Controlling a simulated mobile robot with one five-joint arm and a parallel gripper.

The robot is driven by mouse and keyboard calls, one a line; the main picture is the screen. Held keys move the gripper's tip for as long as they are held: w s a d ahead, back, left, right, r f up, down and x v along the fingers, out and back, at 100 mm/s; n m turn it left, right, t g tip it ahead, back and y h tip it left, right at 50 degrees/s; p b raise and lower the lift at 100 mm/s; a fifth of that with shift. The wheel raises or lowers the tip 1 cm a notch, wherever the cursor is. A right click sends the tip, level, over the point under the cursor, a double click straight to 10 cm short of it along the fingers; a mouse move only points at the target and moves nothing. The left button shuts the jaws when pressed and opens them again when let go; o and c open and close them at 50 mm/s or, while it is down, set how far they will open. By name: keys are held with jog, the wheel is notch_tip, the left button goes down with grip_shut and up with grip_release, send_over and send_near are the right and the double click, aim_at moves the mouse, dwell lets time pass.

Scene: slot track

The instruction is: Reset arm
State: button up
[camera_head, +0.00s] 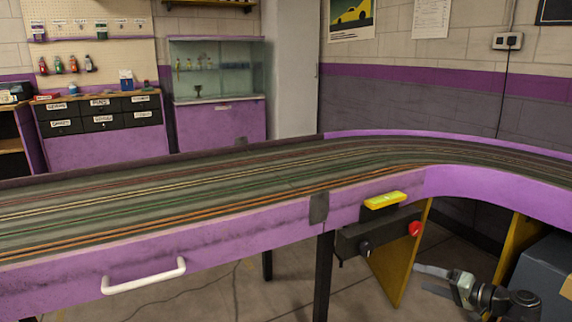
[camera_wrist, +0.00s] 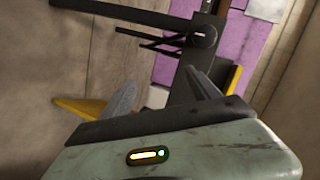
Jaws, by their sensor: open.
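My gripper (camera_head: 432,280) is at the lower right of the head view, low beside the yellow support panel (camera_head: 391,272) under the slot track. In the wrist view my gripper (camera_wrist: 165,85) has its two dark fingers spread apart, with nothing between them. My arm lies low, partly cut off by the bottom edge of the head view. The slot track (camera_head: 280,180) has a purple side and several coloured lanes, and curves away to the right.
A dark control box (camera_head: 350,243) with a black knob, a red knob (camera_head: 414,228) and a yellow bar (camera_head: 384,200) hangs on the track's side. A white handle (camera_head: 145,275) is at left. A dark box (camera_head: 545,275) stands right of my arm. Track legs reach the floor.

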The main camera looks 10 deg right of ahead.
jog(key=w+a+f+n+g+p, duration=0.1)
jog(key=w+a+f+n+g, duration=0.2)
jog(key=a, duration=0.6)
jog(key=w+a+f+g+p, duration=0.2)
jog(key=w+a+f+g, duration=0.15)
jog(key=a, duration=0.65)
jog(key=s+a+f+n+g+h+p, duration=0.1)
jog(key=a+f+n+g+h+p, duration=0.15)
jog(key=a, duration=0.75)
jog(key=s+a+f+n+g+h+p, duration=0.15)
jog(key=a+g+h, duration=0.25)
jog(key=a, duration=0.6)
notch_tip(320, 180, up, 37)
jog(key=p, duration=3.7)
jog(key=shift+s+d+r+n, duration=0.15)
jog(key=shift+d+n, duration=0.1)
jog(key=shift+n, duration=0.05)
